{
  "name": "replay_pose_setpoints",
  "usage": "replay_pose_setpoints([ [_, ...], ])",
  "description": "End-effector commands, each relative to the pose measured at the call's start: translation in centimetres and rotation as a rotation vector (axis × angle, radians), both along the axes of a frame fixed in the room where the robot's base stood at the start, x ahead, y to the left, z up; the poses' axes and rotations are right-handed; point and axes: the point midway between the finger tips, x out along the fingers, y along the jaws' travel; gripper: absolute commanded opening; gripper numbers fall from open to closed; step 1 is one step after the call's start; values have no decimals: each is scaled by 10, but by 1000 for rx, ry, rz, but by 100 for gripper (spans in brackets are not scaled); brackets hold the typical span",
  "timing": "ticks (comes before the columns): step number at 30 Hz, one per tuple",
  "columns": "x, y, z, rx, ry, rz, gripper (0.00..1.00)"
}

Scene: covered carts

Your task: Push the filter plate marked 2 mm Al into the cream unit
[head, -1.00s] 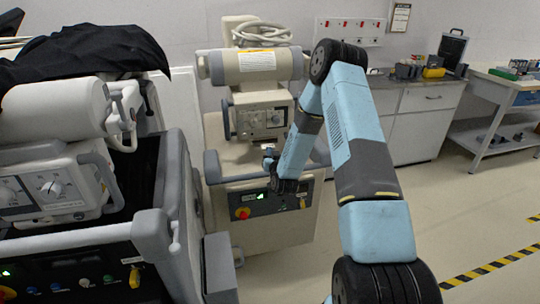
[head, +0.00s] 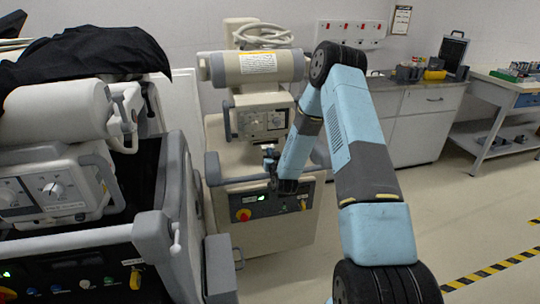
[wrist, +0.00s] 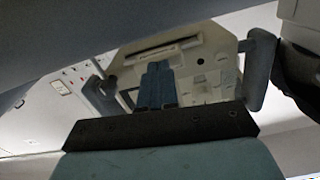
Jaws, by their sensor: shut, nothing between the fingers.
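The cream unit (head: 264,119) stands mid-picture in the head view, with a dial panel below its cream cylinder. My gripper (head: 269,152) is just below this panel. In the wrist view, the blue fingers of my gripper (wrist: 158,68) are shut with nothing between them and point at the cream unit (wrist: 212,65). A dark slot with a pale strip (wrist: 180,45) lies just beyond the fingertips. The strip may be the edge of the filter plate, but I cannot tell. No 2 mm Al marking is readable. Contact between fingertips and strip cannot be made out.
A second cart (head: 50,185) under a black cover (head: 90,50) stands close on the left. The cream unit's grey handle (head: 212,168) is near my gripper. Cabinets (head: 425,115) and a bench (head: 505,85) stand right; the floor before them is clear.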

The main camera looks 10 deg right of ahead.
Motion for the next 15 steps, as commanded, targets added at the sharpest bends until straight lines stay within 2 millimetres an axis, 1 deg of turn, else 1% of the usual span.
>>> replay_pose_setpoints([
  [15, 8, 0, 0, 0, 0, 0, 0],
])
